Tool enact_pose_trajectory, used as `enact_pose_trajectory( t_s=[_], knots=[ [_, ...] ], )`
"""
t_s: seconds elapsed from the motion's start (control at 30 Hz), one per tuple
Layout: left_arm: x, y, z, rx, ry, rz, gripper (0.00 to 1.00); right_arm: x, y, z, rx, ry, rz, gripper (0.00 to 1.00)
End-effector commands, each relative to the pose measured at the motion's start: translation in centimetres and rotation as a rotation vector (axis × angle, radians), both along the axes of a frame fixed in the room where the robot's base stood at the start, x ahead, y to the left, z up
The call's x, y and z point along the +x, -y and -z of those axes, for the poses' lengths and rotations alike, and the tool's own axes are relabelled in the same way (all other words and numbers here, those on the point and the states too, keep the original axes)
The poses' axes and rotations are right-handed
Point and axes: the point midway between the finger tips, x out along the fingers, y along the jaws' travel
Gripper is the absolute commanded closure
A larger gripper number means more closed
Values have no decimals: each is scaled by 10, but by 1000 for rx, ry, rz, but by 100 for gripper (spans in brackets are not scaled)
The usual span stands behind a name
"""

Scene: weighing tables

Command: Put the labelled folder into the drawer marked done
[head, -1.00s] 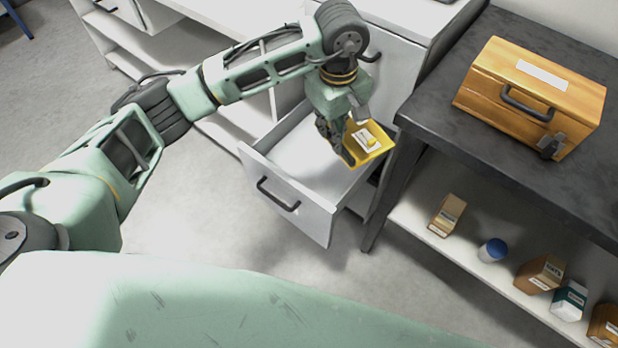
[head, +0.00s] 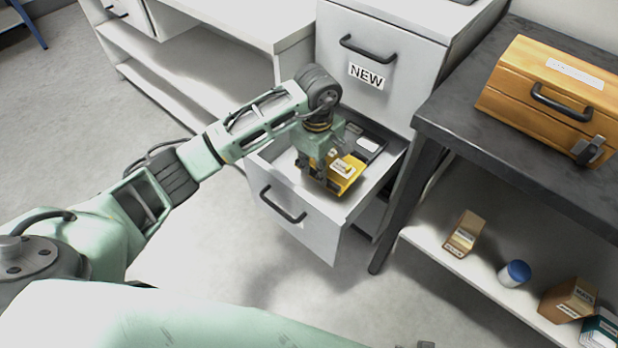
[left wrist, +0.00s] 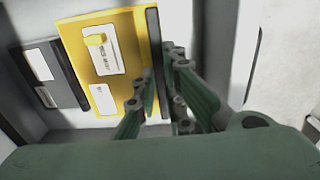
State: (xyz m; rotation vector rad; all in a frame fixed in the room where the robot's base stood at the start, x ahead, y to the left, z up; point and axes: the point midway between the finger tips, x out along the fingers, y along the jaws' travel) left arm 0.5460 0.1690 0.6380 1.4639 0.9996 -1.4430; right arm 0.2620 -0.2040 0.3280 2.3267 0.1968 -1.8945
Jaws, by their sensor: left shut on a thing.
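The yellow folder (head: 348,184) has a white label and a small yellow tab. My left gripper (head: 318,173) is shut on its edge and holds it tilted within the opening of the pulled-out drawer (head: 292,222). I cannot tell whether the folder touches the drawer floor. No marking shows on this drawer's front. In the left wrist view the folder (left wrist: 75,45) lies left of the gripper fingers (left wrist: 165,100), beside a dark folder with white labels (left wrist: 66,88) inside the drawer. My right gripper is not in view.
A closed drawer marked NEW (head: 385,50) is directly above the open one. A dark-topped table (head: 465,115) stands close on the right, with a wooden box (head: 515,85) on top. Its lower shelf (head: 450,262) holds several small boxes and a blue-capped jar (head: 513,273).

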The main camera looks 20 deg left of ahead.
Motion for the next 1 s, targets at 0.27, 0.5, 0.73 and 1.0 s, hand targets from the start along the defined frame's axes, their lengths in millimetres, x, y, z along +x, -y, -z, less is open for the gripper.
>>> enact_pose_trajectory(
  t_s=[0.27,0.5,0.73,1.0],
  knots=[
    [0,-23,16,-2,2,2,100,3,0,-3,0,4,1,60],
    [-1,-22,48,-3,-1,2,100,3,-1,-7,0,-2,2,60],
    [0,-22,53,-1,2,3,100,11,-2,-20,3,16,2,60],
    [0,-23,56,-1,2,2,100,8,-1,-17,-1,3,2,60]
  ],
)
